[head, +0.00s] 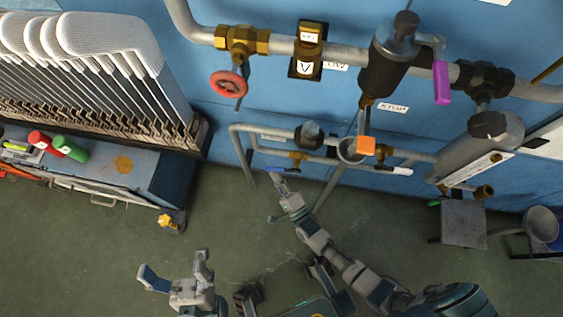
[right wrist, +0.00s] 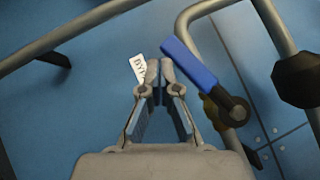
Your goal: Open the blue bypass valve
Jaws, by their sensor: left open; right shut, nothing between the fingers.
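The blue bypass valve handle (head: 284,170) sits on the low pipe loop beside a brass valve body in the head view. In the right wrist view, the blue handle (right wrist: 192,64) slants up and left from its dark pivot, just right of my fingertips. My right gripper (head: 281,186) reaches up to the handle; its fingertips (right wrist: 158,68) are shut and empty. Whether they touch the handle is unclear. A white label (right wrist: 141,69) starting "BY" is partly hidden behind the fingers. My left gripper (head: 177,270) is open and empty above the floor at lower left.
Grey pipes (right wrist: 280,35) and a dark fitting (right wrist: 298,80) flank the handle. Above are a red handwheel (head: 229,84), a purple handle (head: 441,82) and an orange block (head: 366,146). Green floor (head: 230,215) is open between.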

